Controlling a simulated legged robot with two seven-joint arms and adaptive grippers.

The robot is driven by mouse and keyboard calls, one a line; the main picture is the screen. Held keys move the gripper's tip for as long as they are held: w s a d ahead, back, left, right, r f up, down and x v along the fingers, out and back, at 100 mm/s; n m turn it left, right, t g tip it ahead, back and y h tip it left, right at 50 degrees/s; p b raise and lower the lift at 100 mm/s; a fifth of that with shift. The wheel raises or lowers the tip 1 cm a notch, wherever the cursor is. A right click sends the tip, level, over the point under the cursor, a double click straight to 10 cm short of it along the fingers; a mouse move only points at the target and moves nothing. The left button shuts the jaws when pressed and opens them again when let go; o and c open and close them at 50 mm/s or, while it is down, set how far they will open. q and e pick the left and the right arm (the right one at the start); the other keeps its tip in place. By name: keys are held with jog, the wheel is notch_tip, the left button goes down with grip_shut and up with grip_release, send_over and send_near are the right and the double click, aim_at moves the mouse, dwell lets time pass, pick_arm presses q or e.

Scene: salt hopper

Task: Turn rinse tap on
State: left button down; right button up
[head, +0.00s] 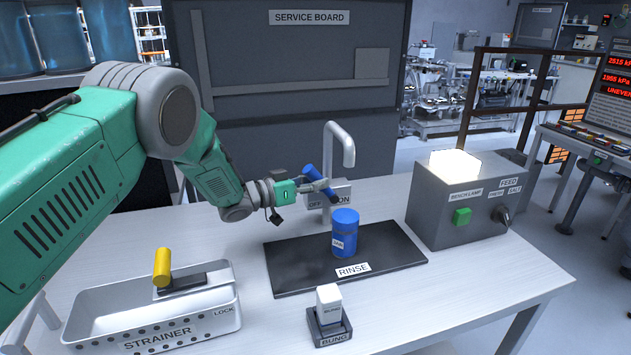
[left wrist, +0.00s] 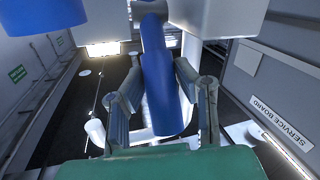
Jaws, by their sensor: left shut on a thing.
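The rinse tap (head: 346,148) is a grey curved spout at the back edge of the table. Its blue lever (head: 311,171) slants in front of a grey block (head: 342,188) marked OFF on the left and ON on the right; its upper end leans left. My left gripper (head: 319,186) is shut on the lever. In the left wrist view the blue lever (left wrist: 160,85) lies between my left gripper's two fingers (left wrist: 160,90). My right gripper is in neither view.
A blue canister (head: 345,236) stands on the dark RINSE mat (head: 292,264) below the tap. A STRAINER tray (head: 212,325) with a yellow handle (head: 162,264) is at front left. A BUNG holder (head: 329,330) stands in front. A lamp box (head: 446,207) stands right.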

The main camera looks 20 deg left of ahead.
pick_arm(q)
jog(key=w+d+r+g+y+p, duration=0.1)
jog(key=p, duration=0.3)
jog(key=d+r+m+g+y+p, duration=0.1)
jog(key=g+y+p, duration=0.1)
jog(key=p, duration=0.2)
jog(key=shift+w+d+r+g+y, duration=0.2)
jog(key=shift+w+g+y, duration=0.1)
jog(key=shift+w, duration=0.1)
jog(key=shift+w+d+f+g+y+p, duration=0.2)
jog(key=shift+d+g+y+p, duration=0.15)
jog(key=shift+p, duration=0.55)
jog(key=shift+a, duration=0.1)
jog(key=c, duration=1.3)
grip_release()
jog(key=shift+f, duration=0.1)
jog(key=shift+w+f, duration=0.15)
jog(key=shift+f, duration=0.05)
